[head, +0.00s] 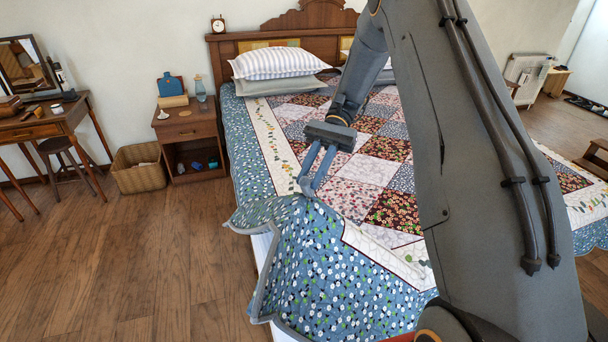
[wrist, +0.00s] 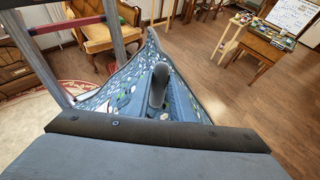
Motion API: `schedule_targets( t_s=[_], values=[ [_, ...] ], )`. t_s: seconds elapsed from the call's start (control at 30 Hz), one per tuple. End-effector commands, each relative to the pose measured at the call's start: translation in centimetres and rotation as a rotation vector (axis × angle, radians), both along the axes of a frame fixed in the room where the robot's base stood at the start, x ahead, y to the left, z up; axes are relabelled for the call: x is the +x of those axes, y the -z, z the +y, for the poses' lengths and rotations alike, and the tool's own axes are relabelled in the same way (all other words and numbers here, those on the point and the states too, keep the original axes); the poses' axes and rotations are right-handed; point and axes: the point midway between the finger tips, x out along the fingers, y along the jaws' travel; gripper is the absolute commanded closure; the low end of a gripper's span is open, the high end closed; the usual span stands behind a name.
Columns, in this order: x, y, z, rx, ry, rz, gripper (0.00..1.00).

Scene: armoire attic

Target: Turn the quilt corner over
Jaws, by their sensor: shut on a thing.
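The patchwork quilt (head: 375,170) covers the bed, with a blue floral border and a cream appliqué band. My gripper (head: 306,190) is shut on the blue border near the quilt's near left part, above the bed. The held cloth is drawn up into a peak, and loose folds hang below it towards the near edge. A white strip of the bed's side shows below the lifted edge. In the wrist view the blue quilt (wrist: 125,92) rises to a point behind my gripper (wrist: 159,82). My arm hides part of the bed's right side.
Striped pillow (head: 280,63) and a wooden headboard (head: 262,38) are at the bed's far end. A nightstand (head: 188,132), wicker basket (head: 138,176) and dressing table (head: 40,125) stand at left. The wooden floor (head: 130,265) left of the bed is clear.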

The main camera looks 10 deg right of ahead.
Motion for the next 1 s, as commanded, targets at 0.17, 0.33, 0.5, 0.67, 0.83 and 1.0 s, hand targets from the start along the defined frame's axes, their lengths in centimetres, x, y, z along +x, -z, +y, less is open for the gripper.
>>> schedule_targets(
  t_s=[0.17, 0.33, 0.5, 0.67, 0.83, 1.0],
  values=[
    [0.2, -0.2, 0.2, 0.005, 0.006, -0.005, 1.0],
    [0.2, -0.1, 0.0, 0.004, 0.007, -0.004, 0.61],
    [0.1, -0.1, -0.1, 0.003, 0.007, -0.002, 0.61],
    [0.3, -0.1, -0.2, 0.003, 0.006, -0.002, 0.61],
    [1.9, -0.8, -1.4, 0.001, 0.006, -0.005, 0.61],
    [3.9, -2.0, -2.9, 0.001, 0.005, -0.006, 0.61]
  ],
)
